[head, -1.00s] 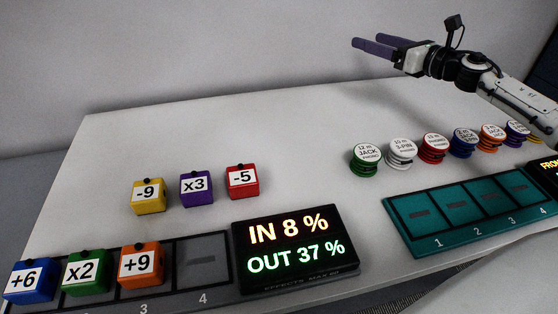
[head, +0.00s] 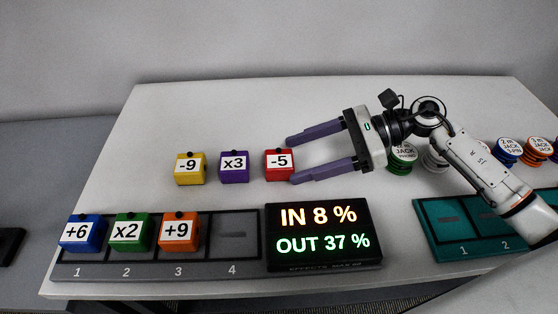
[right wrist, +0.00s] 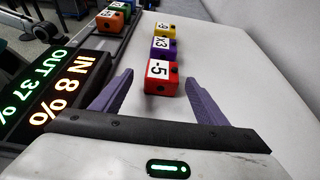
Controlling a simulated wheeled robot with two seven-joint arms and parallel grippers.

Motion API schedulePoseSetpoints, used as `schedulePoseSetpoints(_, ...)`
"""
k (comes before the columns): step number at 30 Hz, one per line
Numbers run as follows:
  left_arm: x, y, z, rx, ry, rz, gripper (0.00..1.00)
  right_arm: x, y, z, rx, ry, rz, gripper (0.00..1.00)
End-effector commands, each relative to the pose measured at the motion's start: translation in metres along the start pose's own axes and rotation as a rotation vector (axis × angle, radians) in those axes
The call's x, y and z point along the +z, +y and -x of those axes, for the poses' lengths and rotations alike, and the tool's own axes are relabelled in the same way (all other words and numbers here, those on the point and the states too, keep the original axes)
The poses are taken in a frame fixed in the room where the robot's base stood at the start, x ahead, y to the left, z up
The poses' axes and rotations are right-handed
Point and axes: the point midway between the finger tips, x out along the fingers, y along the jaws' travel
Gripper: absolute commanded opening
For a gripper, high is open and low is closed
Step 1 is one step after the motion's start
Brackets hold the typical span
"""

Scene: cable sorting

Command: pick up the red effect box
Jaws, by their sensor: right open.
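The red effect box (head: 279,165), labelled -5, stands on the table at the right end of a row with a purple x3 box (head: 234,167) and a yellow -9 box (head: 190,168). My right gripper (head: 291,161) is open and empty, its purple fingers pointing left at the red box from its right side. In the right wrist view the red box (right wrist: 161,78) is ahead, at about the level of the fingertips of the gripper (right wrist: 163,82) and between their lines. Whether the fingers flank it cannot be told. My left gripper is not in view.
A grey tray (head: 233,270) at the front holds blue, green and orange boxes in slots 1 to 3; slot 4 is empty. A display (head: 322,238) reads IN 8 %, OUT 37 %. Cable discs (head: 507,152) and a teal tray (head: 440,222) are at right.

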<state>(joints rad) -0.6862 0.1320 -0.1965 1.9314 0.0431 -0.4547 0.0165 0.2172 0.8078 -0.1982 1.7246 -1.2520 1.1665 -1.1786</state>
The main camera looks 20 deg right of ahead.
Motion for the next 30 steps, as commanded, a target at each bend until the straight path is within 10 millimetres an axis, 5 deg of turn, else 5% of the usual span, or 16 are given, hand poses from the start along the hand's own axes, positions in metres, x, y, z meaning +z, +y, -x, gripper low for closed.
schedulePoseSetpoints(11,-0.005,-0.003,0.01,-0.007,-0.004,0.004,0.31,0.004,-0.003,-0.048,0.0,-0.003,-0.003,0.67)
schedulePoseSetpoints(20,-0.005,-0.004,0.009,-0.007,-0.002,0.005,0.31,0.002,-0.004,-0.052,-0.001,0.0,-0.001,0.67)
schedulePoseSetpoints(28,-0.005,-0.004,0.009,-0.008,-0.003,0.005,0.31,0.002,-0.004,-0.052,-0.001,0.0,-0.002,0.22)
schedulePoseSetpoints(30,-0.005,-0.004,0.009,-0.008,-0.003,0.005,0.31,0.002,-0.004,-0.052,-0.002,-0.002,-0.001,0.19)
